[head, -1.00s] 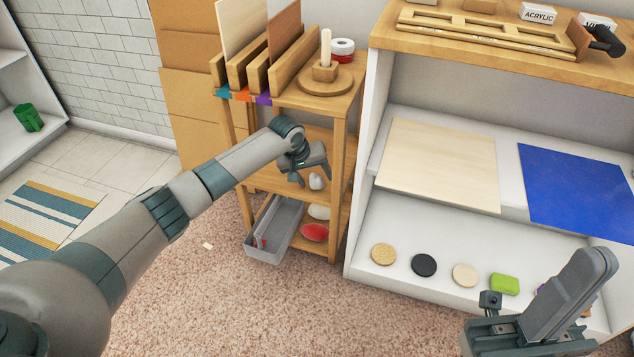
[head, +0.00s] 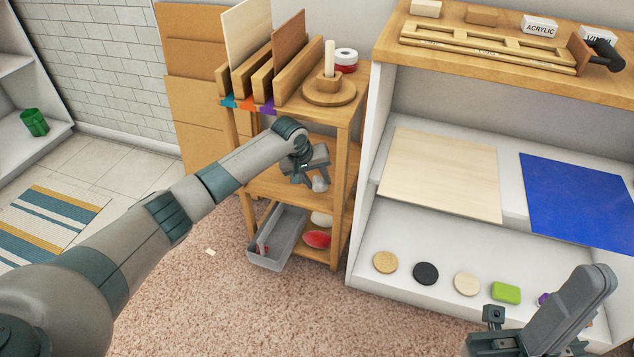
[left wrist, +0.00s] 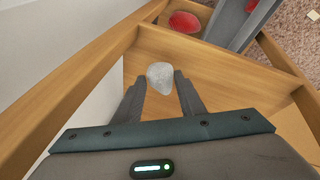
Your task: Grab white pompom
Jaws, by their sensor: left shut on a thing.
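The white pompom (left wrist: 160,77) is a small, rounded, greyish-white thing between the two fingertips of my left gripper (left wrist: 160,88) in the left wrist view. The left gripper is shut on it. In the head view the pompom (head: 320,184) shows just below the left gripper (head: 312,178), at the middle shelf of the wooden rack (head: 341,190). Whether it touches the shelf is unclear. My right gripper (head: 500,335) is partly in view at the lower right, away from the rack; its fingers are not clear.
The lower shelf holds a grey bin (head: 262,259), a red item (head: 317,239) and a pale item (head: 321,218). Rack posts stand close to the left gripper. A white shelf unit (head: 362,240) stands to the right.

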